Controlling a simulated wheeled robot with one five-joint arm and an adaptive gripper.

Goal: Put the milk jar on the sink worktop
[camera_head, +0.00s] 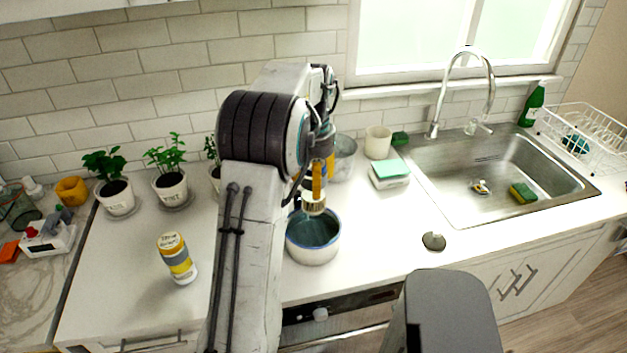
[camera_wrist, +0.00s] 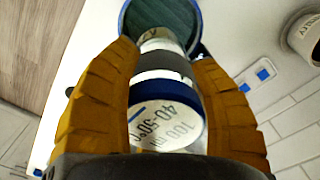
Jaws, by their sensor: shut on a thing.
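My gripper (camera_head: 318,182) has yellow fingers and is shut on the milk jar (camera_head: 313,206), which is mostly hidden by the fingers in the head view. In the wrist view the milk jar (camera_wrist: 165,110) sits between both fingers (camera_wrist: 160,115), with a dark band, a blue band and a label reading 100 ml and 40-50°C. The jar hangs above the worktop, in front of or over a round white pot with a blue inside (camera_head: 313,258); the gap is unclear. The sink worktop (camera_head: 385,235) runs to the right.
A steel sink (camera_head: 460,200) with a tap (camera_head: 490,75) is at the right. A yellow-banded jar (camera_head: 178,262) and plants (camera_head: 116,195) are at the left.

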